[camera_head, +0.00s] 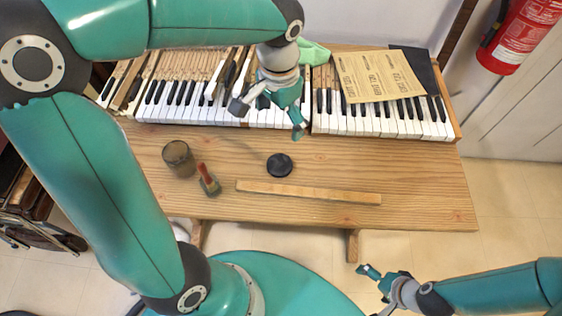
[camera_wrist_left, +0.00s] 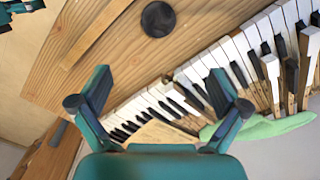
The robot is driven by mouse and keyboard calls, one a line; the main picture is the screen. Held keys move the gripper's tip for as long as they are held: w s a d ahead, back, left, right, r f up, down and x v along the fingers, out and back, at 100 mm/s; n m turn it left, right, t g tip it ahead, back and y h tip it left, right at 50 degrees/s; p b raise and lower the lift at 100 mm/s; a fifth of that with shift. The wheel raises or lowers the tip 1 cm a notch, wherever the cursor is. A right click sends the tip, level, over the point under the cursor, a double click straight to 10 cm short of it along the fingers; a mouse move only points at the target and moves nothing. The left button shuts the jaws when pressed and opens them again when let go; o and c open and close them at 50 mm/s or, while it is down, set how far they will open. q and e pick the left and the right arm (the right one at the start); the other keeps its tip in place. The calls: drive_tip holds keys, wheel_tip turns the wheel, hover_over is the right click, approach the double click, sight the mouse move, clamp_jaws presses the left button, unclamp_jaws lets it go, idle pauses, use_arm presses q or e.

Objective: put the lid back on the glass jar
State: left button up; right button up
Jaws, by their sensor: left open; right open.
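The glass jar (camera_head: 179,158) stands open and upright on the left part of the wooden bench. The lid, a round black disc (camera_head: 279,165), lies flat on the bench to the right of the jar and apart from it. The lid also shows at the top of the left wrist view (camera_wrist_left: 158,19). My left gripper (camera_head: 268,116) is open and empty over the keys, behind the lid in the head view. Its spread fingers show in the left wrist view (camera_wrist_left: 160,88). My right gripper (camera_head: 372,290) is open and empty, off the bench's front edge at lower right.
A small red-handled tool (camera_head: 208,180) stands close to the jar. A wooden strip (camera_head: 308,192) lies along the front of the bench. Piano keys (camera_head: 375,120) fill the back, with a paper sheet (camera_head: 378,75) and green cloth (camera_head: 314,53). The bench's right end is clear.

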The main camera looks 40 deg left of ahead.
use_arm(q)
hover_over(280, 164)
wheel_tip(280, 164, down, 12)
drive_tip(key=shift+w+a+r+b, duration=0.1)
drive_tip(key=shift+r+b, duration=0.05)
drive_tip(key=shift+b, duration=0.2)
drive_tip(key=shift+f, duration=2.65)
drive_tip(key=c, duration=0.8)
